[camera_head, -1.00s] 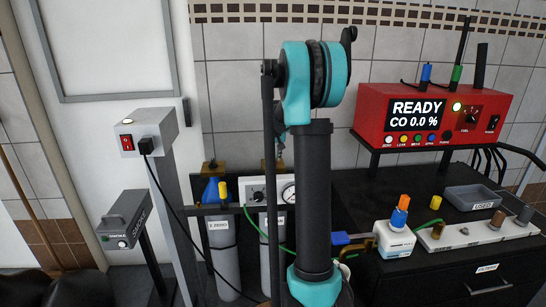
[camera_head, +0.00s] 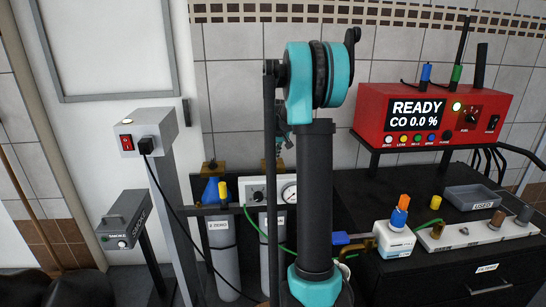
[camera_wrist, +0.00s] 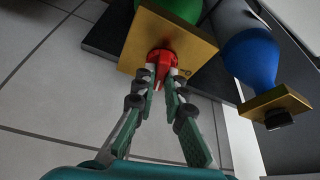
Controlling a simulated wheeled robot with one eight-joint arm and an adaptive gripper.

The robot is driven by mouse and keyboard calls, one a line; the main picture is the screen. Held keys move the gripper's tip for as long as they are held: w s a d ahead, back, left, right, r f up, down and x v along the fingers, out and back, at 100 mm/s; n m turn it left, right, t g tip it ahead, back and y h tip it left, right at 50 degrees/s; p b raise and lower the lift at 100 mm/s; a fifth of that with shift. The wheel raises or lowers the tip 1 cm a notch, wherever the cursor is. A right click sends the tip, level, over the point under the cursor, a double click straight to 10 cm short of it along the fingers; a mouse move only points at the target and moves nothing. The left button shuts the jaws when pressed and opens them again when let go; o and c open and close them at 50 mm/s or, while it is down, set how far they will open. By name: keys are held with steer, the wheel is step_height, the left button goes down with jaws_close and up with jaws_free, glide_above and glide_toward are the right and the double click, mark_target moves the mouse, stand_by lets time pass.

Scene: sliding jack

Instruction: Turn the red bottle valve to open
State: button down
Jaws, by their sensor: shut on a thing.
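The red bottle valve (camera_wrist: 162,60) shows in the wrist view, on a brass block (camera_wrist: 190,52) by a green bottle top (camera_wrist: 178,8). My gripper (camera_wrist: 163,80) is shut on this valve, one finger on each side of it. In the head view my arm covers the gripper, the red valve and most of that bottle; part of a grey cylinder (camera_head: 264,252) shows beside the arm. A second bottle (camera_head: 222,250) with a blue top and a brass block stands to the left. Its blue top (camera_wrist: 250,58) is at the right in the wrist view.
A white box with a gauge (camera_head: 289,194) is close behind my arm. A red analyser (camera_head: 430,113) reads "READY CO 0.0 %". A black cabinet (camera_head: 455,262) fills the right. A grey post (camera_head: 160,185) with a cable stands at the left.

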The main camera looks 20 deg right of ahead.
steer(key=n+y, duration=0.1)
steer(key=n, duration=0.2)
steer(key=shift+d+n, duration=0.15)
steer(key=shift+n, duration=0.15)
steer(key=n+g+y, duration=0.1)
steer(key=n, duration=0.2)
steer(key=shift+w+d+n+y, duration=0.1)
steer(key=shift+n+y, duration=0.2)
steer(key=n, duration=0.2)
steer(key=n+g+y, duration=0.1)
steer(key=n, duration=0.1)
steer(key=shift+w+n+g, duration=0.1)
steer(key=shift+n+g, duration=0.7)
steer(key=shift+n, duration=1)
steer(key=shift+y, duration=0.3)
steer(key=c, duration=1.6)
jaws_free()
steer(key=shift+r, duration=0.1)
steer(key=v, duration=1.1)
steer(key=shift+w+d+r, duration=0.1)
steer(key=shift+d+r, duration=0.05)
steer(key=shift+r, duration=0.25)
